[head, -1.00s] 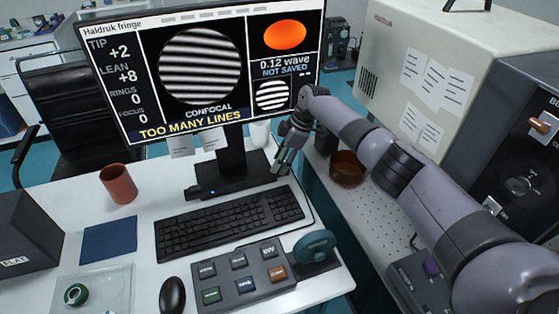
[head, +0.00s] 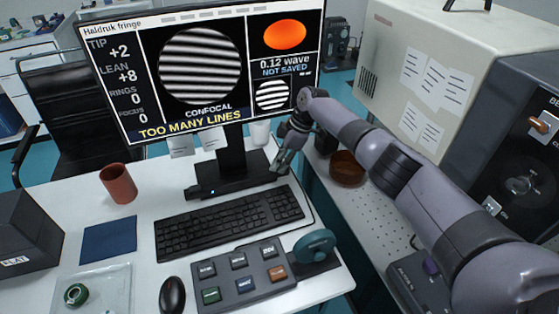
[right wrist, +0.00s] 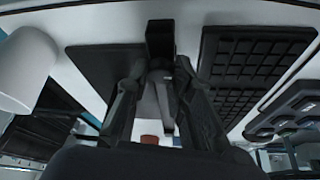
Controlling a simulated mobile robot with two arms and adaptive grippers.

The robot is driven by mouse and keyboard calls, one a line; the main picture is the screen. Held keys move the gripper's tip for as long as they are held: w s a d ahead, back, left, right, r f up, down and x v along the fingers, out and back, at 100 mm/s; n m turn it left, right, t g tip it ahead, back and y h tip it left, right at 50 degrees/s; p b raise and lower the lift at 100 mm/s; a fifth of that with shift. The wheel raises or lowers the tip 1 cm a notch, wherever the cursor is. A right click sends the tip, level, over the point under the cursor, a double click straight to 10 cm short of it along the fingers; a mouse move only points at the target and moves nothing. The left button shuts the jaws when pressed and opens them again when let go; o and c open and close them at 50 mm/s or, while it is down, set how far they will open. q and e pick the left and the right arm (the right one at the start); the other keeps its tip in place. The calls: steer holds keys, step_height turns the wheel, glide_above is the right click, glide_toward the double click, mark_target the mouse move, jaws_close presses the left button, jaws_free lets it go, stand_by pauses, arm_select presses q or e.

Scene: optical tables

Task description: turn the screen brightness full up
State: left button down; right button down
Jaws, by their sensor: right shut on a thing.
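The monitor (head: 205,70) shows a lit screen with striped fringes and the words "TOO MANY LINES". Its black foot (head: 225,180) stands on the white desk behind the keyboard. My right gripper (head: 279,168) is low at the right end of this foot. In the right wrist view the gripper (right wrist: 160,65) points at a small dark block (right wrist: 160,36) beside the foot (right wrist: 98,68), and its fingers are shut on it. I cannot tell clearly whether this block is the brightness control; the fingers hide part of it. My left gripper is not in view.
The keyboard (head: 230,220) lies in front of the foot. A button box (head: 240,283) with a teal wheel (head: 314,245) sits nearer. A red-brown mug (head: 118,184) is on the left. A white cup (head: 260,133) stands close behind my right gripper. A brown bowl (head: 346,168) is right.

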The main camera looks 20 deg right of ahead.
steer(key=shift+r+m+p, duration=0.2)
steer(key=shift+m+p, duration=0.1)
steer(key=shift+p, duration=0.3)
steer(key=m+t+p, duration=0.1)
steer(key=m+p, duration=0.2)
steer(key=p, duration=0.1)
steer(key=m+t+h+p, duration=0.1)
steer(key=m+p, duration=0.2)
steer(key=p, duration=0.1)
steer(key=shift+s+a+r+p, duration=0.15)
steer(key=shift+p, duration=0.15)
steer(key=m+h+p, duration=0.1)
steer(key=m+p, duration=0.1)
steer(key=m, duration=0.1)
steer(key=shift+t+p, duration=0.3)
steer(key=shift+t, duration=0.1)
steer(key=shift+f+m+h+p, duration=0.2)
steer(key=shift+m+h+p, duration=0.1)
steer(key=shift+m+p, duration=0.25)
steer(key=c, duration=1.4)
jaws_free()
steer(key=shift+f, duration=0.1)
